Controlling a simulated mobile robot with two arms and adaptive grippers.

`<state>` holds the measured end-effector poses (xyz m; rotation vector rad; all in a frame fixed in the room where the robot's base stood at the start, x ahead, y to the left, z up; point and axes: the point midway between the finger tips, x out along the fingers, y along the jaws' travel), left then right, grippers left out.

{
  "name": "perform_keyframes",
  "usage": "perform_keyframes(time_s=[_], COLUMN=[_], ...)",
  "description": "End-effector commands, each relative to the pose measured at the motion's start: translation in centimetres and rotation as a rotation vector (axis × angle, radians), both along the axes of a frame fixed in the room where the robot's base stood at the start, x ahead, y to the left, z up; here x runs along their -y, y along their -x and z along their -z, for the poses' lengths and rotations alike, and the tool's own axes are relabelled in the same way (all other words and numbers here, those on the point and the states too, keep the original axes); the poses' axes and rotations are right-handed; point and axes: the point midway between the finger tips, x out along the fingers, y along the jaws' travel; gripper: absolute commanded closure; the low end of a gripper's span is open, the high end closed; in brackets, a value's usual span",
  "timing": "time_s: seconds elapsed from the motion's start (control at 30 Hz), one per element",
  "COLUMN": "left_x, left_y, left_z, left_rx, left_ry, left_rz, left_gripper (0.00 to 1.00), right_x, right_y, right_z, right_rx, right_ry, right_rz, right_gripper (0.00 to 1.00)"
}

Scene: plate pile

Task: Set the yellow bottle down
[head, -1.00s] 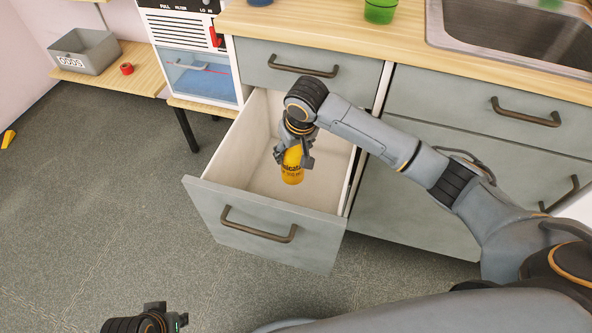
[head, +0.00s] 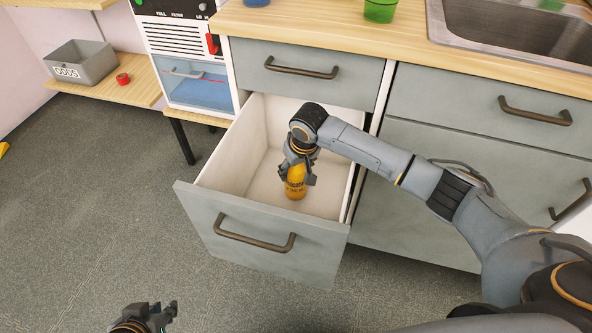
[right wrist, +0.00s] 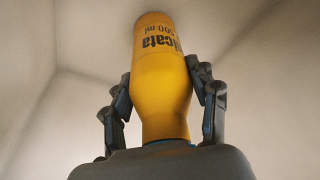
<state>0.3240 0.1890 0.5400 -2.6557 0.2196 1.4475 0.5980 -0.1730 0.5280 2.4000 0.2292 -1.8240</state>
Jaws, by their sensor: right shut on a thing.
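The yellow bottle (head: 296,190) is upright inside the open drawer (head: 262,208), with dark lettering on its side. My right gripper (head: 298,177) reaches down into the drawer and is shut on the bottle. In the right wrist view, the fingers (right wrist: 165,90) press on both sides of the bottle (right wrist: 162,95), below its printed part. I cannot tell whether the bottle's base touches the drawer floor. My left gripper (head: 152,312) is low at the bottom left of the head view, away from the drawer, and its opening is unclear.
Drawer floor (head: 262,172) is bare around the bottle, with pale walls close by. Above are a closed drawer (head: 300,90), the wooden counter (head: 330,28), a green cup (head: 380,10) and a sink (head: 510,30). A grey bin (head: 82,62) and red object (head: 123,79) sit left.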

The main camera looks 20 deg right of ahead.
Motion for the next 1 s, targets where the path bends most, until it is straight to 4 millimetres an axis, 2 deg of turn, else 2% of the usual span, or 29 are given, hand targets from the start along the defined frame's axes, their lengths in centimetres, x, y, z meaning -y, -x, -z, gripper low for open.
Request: perform_keyframes(time_s=[0.4, 0.43, 0.53, 1.0], left_x=[-0.04, -0.07, -0.08, -0.04], left_y=[0.16, 0.25, 0.25, 0.03], left_z=[-0.02, 0.04, 0.07, -0.15], left_rx=[-0.009, -0.013, -0.013, -0.002], left_ry=[-0.002, -0.003, -0.003, -0.001], left_rz=[0.000, -0.001, -0.001, -0.001], left_gripper=[0.80, 0.80, 0.80, 0.80], right_x=[-0.01, 0.02, 0.01, -0.02], right_y=[-0.07, 0.01, 0.00, 0.06], right_z=[0.05, 0.22, 0.22, -0.38], right_rx=[0.002, 0.000, 0.000, 0.001], right_ry=[-0.001, 0.001, 0.001, 0.000], right_rz=[0.001, 0.000, 0.000, -0.001], right_gripper=[0.95, 0.39, 0.19, 0.18])
